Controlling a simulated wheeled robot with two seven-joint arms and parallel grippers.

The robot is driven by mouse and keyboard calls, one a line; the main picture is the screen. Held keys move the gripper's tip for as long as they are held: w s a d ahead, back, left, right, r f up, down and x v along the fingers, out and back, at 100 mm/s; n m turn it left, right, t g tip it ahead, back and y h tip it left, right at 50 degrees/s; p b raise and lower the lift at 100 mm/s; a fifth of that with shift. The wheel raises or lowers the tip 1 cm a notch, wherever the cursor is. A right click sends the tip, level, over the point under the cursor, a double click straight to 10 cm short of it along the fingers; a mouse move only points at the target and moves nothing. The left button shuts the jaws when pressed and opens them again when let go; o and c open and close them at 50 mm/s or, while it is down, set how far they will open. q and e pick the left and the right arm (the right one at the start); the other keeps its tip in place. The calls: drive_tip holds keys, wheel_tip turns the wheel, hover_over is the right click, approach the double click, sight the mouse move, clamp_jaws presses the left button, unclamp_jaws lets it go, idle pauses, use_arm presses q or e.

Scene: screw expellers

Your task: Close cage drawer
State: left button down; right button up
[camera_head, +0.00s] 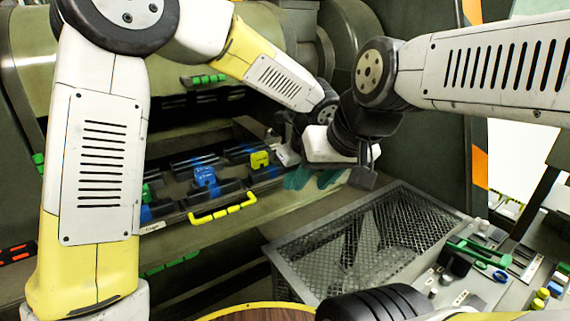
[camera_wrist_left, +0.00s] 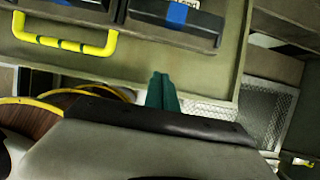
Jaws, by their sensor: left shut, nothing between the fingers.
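The cage drawer (camera_head: 178,213), with a "Cage" label and a yellow handle (camera_head: 222,208), stands pulled out of the green machine in the head view. In the left wrist view, the yellow handle (camera_wrist_left: 65,40) is at upper left and the drawer front (camera_wrist_left: 185,62) is across the top. My left gripper (camera_head: 297,179) is right of the handle, by the drawer's right end. Its green fingers (camera_wrist_left: 162,92) are together and empty, in front of the drawer's lower edge; I cannot tell if they touch. My right gripper (camera_head: 331,178) is close beside it, its finger gap unclear.
Inside the drawer are black holders with blue (camera_head: 205,176) and yellow (camera_head: 259,160) pieces. A grey mesh basket (camera_head: 370,245) stands below and right of the grippers. A worktop with small tools (camera_head: 485,255) is at the right. A round wooden surface (camera_head: 258,312) is at the bottom.

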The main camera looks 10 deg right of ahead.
use_arm(q)
drive_tip(key=shift+x, duration=1.1)
drive_tip(key=shift+w+a+r, duration=0.1)
drive_tip(key=shift+w+a, duration=0.15)
drive_tip(key=shift+w, duration=0.35)
drive_tip(key=shift+w+a+r, duration=0.1)
drive_tip(key=shift+w+a, duration=0.2)
drive_tip(key=shift+w, duration=0.35)
drive_tip(key=shift+w+a, duration=0.2)
drive_tip(key=shift+w, duration=0.35)
